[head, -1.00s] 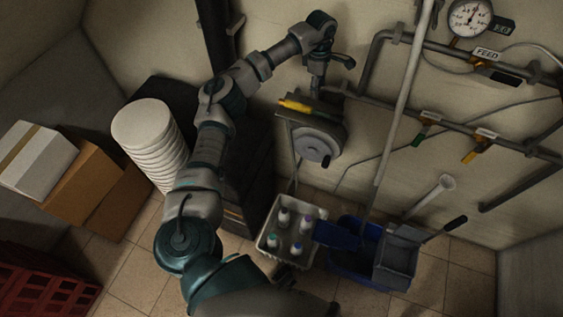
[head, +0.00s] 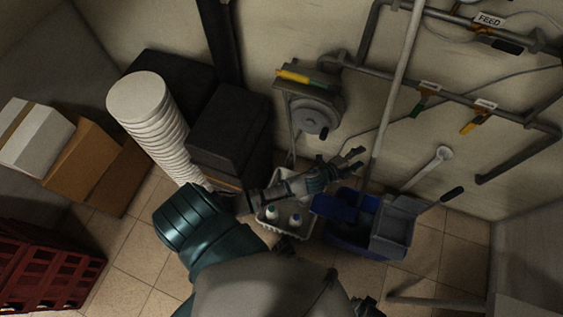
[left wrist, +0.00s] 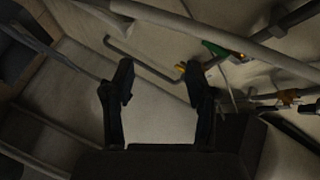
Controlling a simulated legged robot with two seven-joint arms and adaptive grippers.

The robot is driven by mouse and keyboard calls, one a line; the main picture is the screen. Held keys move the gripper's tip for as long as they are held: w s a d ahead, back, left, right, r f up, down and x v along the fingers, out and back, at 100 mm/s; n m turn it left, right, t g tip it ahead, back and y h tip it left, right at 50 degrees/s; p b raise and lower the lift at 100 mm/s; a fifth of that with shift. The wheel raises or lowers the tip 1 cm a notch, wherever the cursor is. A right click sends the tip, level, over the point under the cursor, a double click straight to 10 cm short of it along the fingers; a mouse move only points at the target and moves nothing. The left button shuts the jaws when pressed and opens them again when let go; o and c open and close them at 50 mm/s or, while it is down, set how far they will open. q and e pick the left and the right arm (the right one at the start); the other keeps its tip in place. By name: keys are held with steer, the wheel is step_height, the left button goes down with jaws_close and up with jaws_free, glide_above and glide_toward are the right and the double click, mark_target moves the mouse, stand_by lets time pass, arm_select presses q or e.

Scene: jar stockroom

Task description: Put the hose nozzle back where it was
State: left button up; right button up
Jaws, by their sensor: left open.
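A grey hose reel (head: 312,116) hangs on the back wall under a bracket that carries a yellow piece (head: 292,76). A dark slim thing (head: 291,159) hangs below the reel; I cannot tell whether it is the hose nozzle. I cannot pick out the nozzle for certain in either view. My left gripper (head: 354,160) is below and right of the reel in the picture, over the area of the tray and bucket. In the left wrist view its two dark fingers (left wrist: 160,85) stand apart with nothing between them. My right gripper is not seen.
A pale tray with bottles (head: 283,228) and a blue mop bucket (head: 345,246) stand on the floor, with a long pole (head: 397,90) rising from the bucket. Wall pipes (head: 455,97) run at right. White stacked discs (head: 140,97), dark boxes (head: 228,130) and cartons (head: 80,160) stand left.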

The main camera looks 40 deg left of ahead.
arm_select(q)
steer(key=s+a+f+n+g+y, duration=0.35)
steer(key=s+f+n, duration=0.35)
steer(key=s+f, duration=0.3)
steer(key=s+a+f+n+g, duration=0.1)
steer(key=s+f+n+g, duration=0.2)
steer(key=s, duration=0.9)
steer(key=s+a+f+n+g, duration=0.2)
steer(key=s+f+g, duration=0.4)
steer(key=s, duration=0.7)
steer(key=shift+a+f+n, duration=0.3)
steer(key=shift+f+n, duration=0.45)
steer(key=shift+n, duration=0.15)
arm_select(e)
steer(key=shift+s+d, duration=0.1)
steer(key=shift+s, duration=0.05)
arm_select(q)
steer(key=shift+w+g, duration=0.1)
steer(key=shift+g, duration=0.15)
steer(key=s+f+p, duration=0.3)
steer(key=s+f, duration=0.1)
steer(key=f, duration=0.4)
steer(key=shift+a+f+p, duration=0.25)
steer(key=shift+f+p, duration=0.05)
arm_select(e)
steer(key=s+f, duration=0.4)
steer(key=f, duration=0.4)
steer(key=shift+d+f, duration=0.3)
